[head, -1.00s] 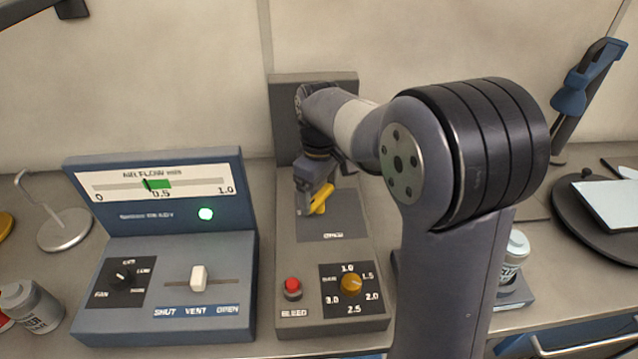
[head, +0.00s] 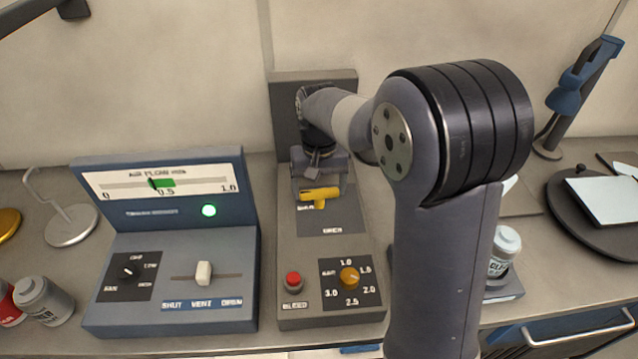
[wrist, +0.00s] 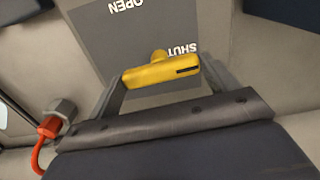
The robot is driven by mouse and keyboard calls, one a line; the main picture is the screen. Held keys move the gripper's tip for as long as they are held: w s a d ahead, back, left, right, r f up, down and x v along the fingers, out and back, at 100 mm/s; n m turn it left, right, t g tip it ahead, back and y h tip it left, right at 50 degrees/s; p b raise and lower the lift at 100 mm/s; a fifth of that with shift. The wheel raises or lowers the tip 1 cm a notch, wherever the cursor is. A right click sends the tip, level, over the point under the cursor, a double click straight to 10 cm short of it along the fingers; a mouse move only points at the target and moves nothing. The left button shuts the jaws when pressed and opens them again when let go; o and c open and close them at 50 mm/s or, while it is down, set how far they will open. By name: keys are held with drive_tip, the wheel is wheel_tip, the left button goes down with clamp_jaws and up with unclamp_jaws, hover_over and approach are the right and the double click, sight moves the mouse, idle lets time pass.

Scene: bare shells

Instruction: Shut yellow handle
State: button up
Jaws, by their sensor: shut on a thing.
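In the wrist view the yellow handle (wrist: 161,72) lies between the two fingers of my gripper (wrist: 165,82), slightly tilted. The word SHUT shows beside the handle and OPEN is farther up in that view. My wrist hides part of the panel above the handle.
A red button (head: 293,279) and an amber knob (head: 349,277) are on the panel below the handle. A blue airflow console (head: 170,305) with a white slider (head: 203,273) stands to the left.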

sight(319, 191)
drive_tip(key=shift+s+m, duration=0.1)
drive_tip(key=shift+m, duration=0.4)
drive_tip(key=o, duration=0.9)
wheel_tip(319, 191, up, 11)
drive_tip(key=shift+f, duration=0.2)
wheel_tip(319, 191, down, 11)
drive_tip(key=shift+r, duration=0.15)
drive_tip(key=shift+n, duration=0.3)
idle(0.4)
